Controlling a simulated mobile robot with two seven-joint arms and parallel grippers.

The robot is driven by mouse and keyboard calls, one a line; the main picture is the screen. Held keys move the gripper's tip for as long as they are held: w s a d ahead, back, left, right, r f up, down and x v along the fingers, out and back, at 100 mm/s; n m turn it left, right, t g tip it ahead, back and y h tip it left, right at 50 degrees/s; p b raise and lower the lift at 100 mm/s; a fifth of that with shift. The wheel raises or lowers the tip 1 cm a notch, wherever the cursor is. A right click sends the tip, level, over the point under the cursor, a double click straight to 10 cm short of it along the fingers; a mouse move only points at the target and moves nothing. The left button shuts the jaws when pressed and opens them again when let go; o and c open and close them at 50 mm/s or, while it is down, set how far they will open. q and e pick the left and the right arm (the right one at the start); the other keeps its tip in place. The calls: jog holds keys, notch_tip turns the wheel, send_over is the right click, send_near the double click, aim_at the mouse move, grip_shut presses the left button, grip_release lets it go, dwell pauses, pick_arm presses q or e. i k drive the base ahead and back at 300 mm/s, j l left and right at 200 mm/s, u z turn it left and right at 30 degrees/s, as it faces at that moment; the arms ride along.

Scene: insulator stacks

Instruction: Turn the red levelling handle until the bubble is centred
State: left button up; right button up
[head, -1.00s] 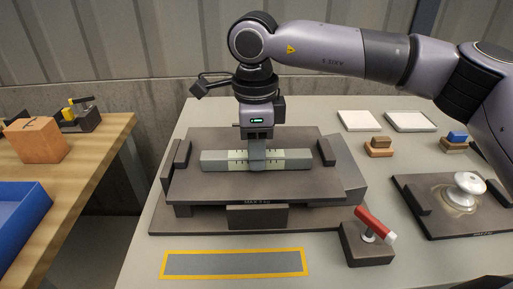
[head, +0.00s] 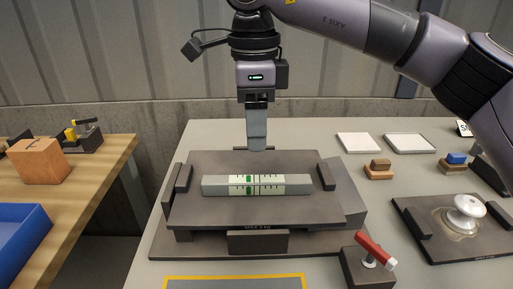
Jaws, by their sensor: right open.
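The red levelling handle (head: 374,249) with a white end sits tilted on a dark block (head: 368,270) at the front right. The grey level (head: 257,185) lies on the dark platform (head: 320,206). Its pale scale faces show green bubbles (head: 249,185) left of the middle of the level. My right gripper (head: 257,148) is above and behind the level, pointing down and apart from it. It holds nothing that I can see. My left gripper is not in view.
A white insulator (head: 463,213) stands on a dark plate at the right. Two white trays (head: 358,142) and small blocks (head: 379,169) lie behind it. A wooden table with a blue bin (head: 18,238) is at the left.

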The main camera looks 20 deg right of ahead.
aim_at(368, 261)
jog(key=k, duration=1)
